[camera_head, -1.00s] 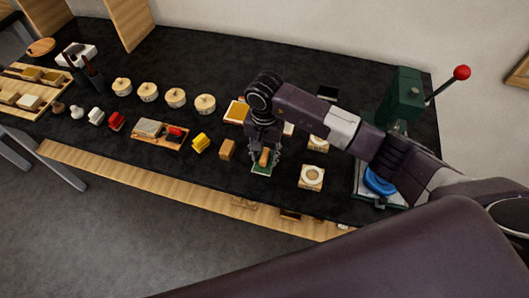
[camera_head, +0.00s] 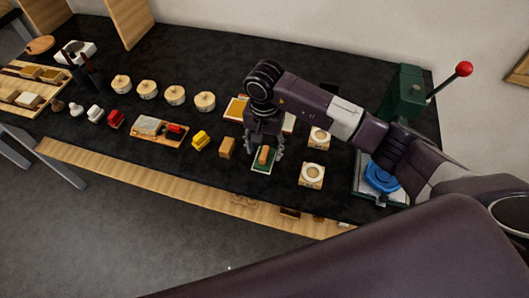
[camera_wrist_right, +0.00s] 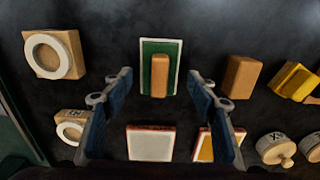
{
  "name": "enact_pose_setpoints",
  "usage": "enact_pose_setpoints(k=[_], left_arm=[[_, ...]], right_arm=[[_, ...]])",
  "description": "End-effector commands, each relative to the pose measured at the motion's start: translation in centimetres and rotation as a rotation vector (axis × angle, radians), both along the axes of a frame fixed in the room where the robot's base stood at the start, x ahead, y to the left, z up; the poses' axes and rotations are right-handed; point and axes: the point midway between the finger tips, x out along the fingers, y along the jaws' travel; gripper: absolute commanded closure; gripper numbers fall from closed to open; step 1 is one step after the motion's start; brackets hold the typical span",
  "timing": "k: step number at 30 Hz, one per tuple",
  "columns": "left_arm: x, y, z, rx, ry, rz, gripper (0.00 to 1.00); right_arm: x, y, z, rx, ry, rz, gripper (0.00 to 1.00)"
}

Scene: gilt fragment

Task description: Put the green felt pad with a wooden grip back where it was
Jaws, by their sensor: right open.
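The green felt pad (camera_head: 259,167) with its wooden grip (camera_head: 264,155) lies flat on the black table near its front edge, grip side up. In the right wrist view the pad (camera_wrist_right: 147,50) and its upright-running grip (camera_wrist_right: 160,76) show ahead, between the finger lines. My right gripper (camera_head: 266,150) is open and empty, just behind the pad and apart from the grip. Its two blue-lined fingers (camera_wrist_right: 160,85) are spread wide in the wrist view. My left gripper is not in view.
A wooden block (camera_head: 227,148) and a yellow brush (camera_head: 200,140) lie left of the pad. Wooden squares with pale rings (camera_head: 312,176) stand right of it. A green press (camera_head: 405,95) with a red-knobbed lever stands farther right. Framed pads (camera_wrist_right: 150,143) lie behind.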

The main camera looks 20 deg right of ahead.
Motion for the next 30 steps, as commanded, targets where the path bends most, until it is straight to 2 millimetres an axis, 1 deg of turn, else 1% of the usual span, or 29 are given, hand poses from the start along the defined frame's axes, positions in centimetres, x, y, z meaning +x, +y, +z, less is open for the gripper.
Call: enact_pose_setpoints(k=[1,9,12,15,20,30], left_arm=[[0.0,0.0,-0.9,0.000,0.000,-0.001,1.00],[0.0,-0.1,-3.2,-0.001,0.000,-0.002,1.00],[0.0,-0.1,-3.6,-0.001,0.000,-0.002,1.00],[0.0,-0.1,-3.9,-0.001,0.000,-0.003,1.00],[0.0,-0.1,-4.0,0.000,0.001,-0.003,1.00],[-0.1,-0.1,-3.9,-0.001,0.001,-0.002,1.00]], right_arm=[[0.2,-0.1,0.7,-0.002,-0.007,0.001,0.47],[0.1,-0.1,6.6,-0.003,-0.006,0.000,0.47],[0.0,-0.1,8.2,-0.002,-0.003,0.000,0.47],[0.0,-0.1,9.3,-0.002,-0.001,0.000,0.47],[-0.1,-0.1,10.1,-0.002,0.000,0.000,0.47],[-0.1,-0.1,10.1,-0.002,0.001,-0.001,0.47]])
